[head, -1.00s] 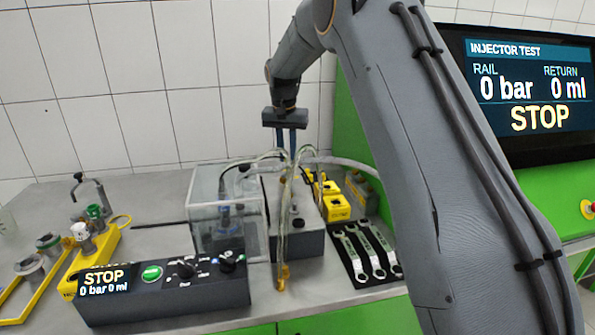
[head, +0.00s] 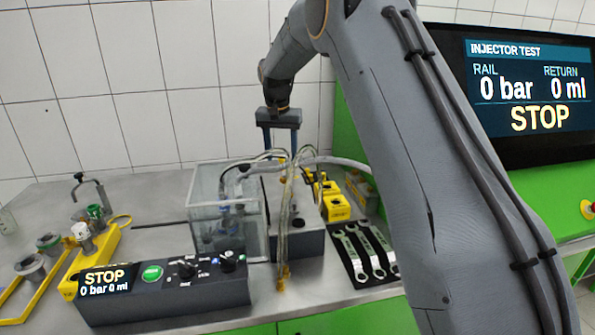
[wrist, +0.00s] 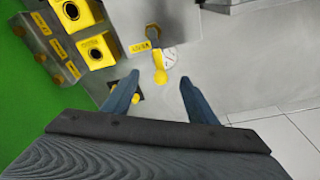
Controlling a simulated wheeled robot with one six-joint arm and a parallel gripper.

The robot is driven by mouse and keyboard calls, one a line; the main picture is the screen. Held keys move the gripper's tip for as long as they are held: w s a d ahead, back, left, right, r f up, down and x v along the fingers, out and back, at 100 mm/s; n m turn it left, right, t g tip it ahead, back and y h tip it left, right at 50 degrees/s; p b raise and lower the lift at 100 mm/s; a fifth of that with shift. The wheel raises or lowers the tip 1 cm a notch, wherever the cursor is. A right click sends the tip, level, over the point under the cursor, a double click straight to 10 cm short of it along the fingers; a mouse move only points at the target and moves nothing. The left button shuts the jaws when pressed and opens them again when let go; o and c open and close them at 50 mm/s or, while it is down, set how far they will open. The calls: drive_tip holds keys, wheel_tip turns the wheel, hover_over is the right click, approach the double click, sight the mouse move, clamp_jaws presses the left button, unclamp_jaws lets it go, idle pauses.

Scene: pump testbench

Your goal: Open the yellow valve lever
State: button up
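The yellow valve lever (wrist: 159,68) shows in the wrist view as a short yellow handle with a rounded end, beside a pale round dial. It lies just beyond the gap between my fingertips. My gripper (wrist: 160,82) is open and empty, with one finger on each side of the gap. In the head view my gripper (head: 280,147) points down over the back of the bench, behind the clear tank and the hoses. I cannot make out the lever in the head view. The wrist view shows no contact between fingers and lever.
Yellow blocks with dark sockets (wrist: 97,50) stand to the left in the wrist view. A clear tank (head: 205,222), thin hoses (head: 287,215) and a control box (head: 165,290) stand in front of my gripper. Wrenches (head: 365,252) lie at the right.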

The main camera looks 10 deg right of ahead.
drive_tip(key=shift+o, duration=0.6)
drive_tip(key=shift+r, duration=0.15)
drive_tip(key=shift+r+p, duration=1.7)
drive_tip(key=shift+r, duration=1.2)
